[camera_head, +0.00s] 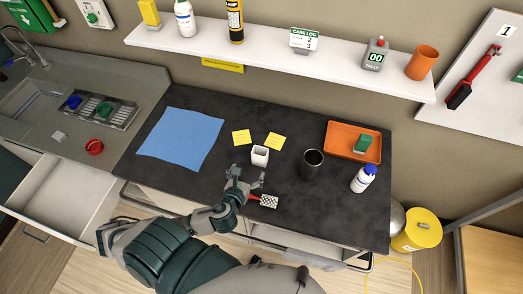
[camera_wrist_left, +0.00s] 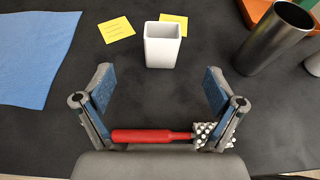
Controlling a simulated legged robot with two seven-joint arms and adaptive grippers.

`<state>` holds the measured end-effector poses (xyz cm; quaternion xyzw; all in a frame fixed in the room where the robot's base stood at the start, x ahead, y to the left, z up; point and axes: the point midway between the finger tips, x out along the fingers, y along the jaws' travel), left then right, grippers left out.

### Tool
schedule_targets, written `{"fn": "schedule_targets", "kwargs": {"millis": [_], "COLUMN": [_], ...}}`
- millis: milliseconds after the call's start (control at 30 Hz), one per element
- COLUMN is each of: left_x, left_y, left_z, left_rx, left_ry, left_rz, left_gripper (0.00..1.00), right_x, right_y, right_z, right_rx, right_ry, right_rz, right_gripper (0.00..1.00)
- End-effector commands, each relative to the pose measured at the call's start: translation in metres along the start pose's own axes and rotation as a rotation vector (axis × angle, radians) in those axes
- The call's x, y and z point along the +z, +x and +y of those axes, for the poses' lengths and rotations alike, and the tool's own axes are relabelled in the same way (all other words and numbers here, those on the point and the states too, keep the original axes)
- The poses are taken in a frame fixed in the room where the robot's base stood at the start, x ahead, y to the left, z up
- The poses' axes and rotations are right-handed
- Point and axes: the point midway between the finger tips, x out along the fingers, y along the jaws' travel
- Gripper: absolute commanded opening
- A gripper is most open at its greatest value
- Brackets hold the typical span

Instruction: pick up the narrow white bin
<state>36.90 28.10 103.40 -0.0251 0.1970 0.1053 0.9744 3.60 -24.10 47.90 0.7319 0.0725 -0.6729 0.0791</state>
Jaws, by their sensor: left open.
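The narrow white bin (camera_head: 260,156) is a small upright square cup on the dark worktop (camera_head: 310,212), between two yellow notes. In the left wrist view the bin (camera_wrist_left: 162,45) stands ahead of my left gripper (camera_wrist_left: 160,90), roughly centred between its fingers and apart from them. My left gripper (camera_head: 246,182) is open and empty, just in front of the bin. A brush with a red handle (camera_wrist_left: 150,136) and a white bristled head (camera_wrist_left: 205,134) lies below the fingers, partly hidden by them. My right gripper is not in view.
Yellow notes (camera_head: 241,137) lie beside the bin. A dark tumbler (camera_head: 312,163), a white bottle (camera_head: 363,179) and an orange tray (camera_head: 340,146) with a green item (camera_head: 363,143) stand to the right. A blue cloth (camera_head: 181,138) lies left. A shelf (camera_head: 285,53) runs above.

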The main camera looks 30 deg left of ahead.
Motion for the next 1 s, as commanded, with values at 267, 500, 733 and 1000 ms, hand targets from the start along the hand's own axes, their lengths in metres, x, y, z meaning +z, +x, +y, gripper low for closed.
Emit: {"fn": "schedule_targets", "kwargs": {"millis": [267, 500, 733, 1000], "left_x": [-0.006, -0.001, -0.002, -0.004], "left_y": [0.052, 0.102, 0.122, 0.160], "left_z": [0.001, 0.003, 0.003, -0.001], "left_rx": [0.000, -0.001, -0.001, 0.000], "left_ry": [0.005, 0.001, 0.002, 0.004], "left_rz": [-0.004, 0.001, 0.002, 0.002], "left_gripper": [0.94, 0.94, 0.94, 0.94], "right_x": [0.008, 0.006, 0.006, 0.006], "right_y": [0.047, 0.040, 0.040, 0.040], "right_z": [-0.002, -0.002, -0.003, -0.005], "right_rx": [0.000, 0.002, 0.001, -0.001], "right_ry": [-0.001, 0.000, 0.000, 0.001], "right_rz": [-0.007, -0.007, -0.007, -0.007], "right_gripper": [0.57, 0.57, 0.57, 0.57]}}
